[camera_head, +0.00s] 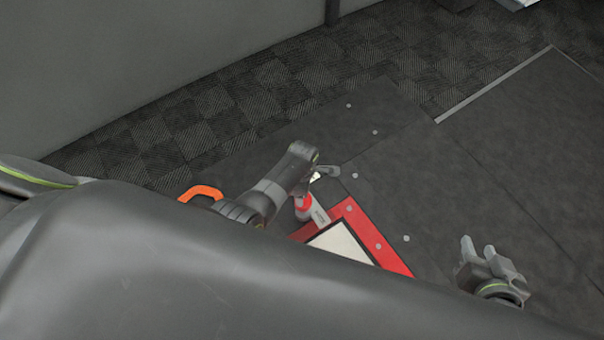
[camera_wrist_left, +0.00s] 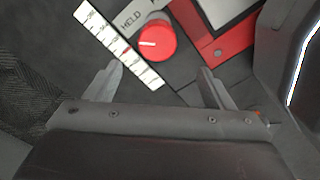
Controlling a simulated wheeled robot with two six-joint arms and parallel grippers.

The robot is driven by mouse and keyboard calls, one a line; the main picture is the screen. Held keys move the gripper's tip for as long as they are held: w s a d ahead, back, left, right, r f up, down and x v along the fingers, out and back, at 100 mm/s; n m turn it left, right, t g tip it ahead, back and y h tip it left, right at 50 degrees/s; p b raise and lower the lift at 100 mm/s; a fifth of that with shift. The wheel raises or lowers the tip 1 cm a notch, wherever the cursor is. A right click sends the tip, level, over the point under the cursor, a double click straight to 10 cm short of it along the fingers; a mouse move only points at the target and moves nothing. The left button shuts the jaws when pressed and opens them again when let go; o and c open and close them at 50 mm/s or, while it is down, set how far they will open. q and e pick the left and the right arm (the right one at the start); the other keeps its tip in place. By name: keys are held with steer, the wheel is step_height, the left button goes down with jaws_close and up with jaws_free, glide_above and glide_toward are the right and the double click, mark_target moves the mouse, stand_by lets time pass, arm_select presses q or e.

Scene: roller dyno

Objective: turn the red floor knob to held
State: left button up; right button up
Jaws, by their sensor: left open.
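The red floor knob (camera_wrist_left: 155,41) shows in the left wrist view, a round cap with a short white line pointing left. It sits by a grey plate (camera_wrist_left: 130,18) lettered HELD. In the head view the knob (camera_head: 303,208) is partly hidden by my left arm. My left gripper (camera_wrist_left: 161,74) is open, its fingers spread, with the knob beyond the gap between the fingertips and nothing held. In the head view the left gripper (camera_head: 324,173) is just above the knob, partly hidden by its own wrist. My right gripper (camera_head: 478,246) is open and empty at the lower right.
A white strip with tick marks (camera_wrist_left: 110,42) lies beside the knob. A red-bordered frame (camera_head: 394,258) around a pale panel (camera_head: 340,243) is set in the dark floor. An orange handle (camera_head: 203,191) shows left of my left arm. Floor to the right is clear.

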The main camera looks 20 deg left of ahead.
arm_select(q)
step_height(320, 180, up, 6)
steer(key=p, duration=0.3)
steer(key=shift+r, duration=0.25)
arm_select(e)
steer(key=s+a+f+g+y, duration=0.1)
steer(key=s+f+g, duration=0.6)
steer(key=s+f, duration=0.1)
steer(key=shift+s+a, duration=0.3)
steer(key=shift+s, duration=0.5)
arm_select(q)
steer(key=shift+s+a, duration=0.1)
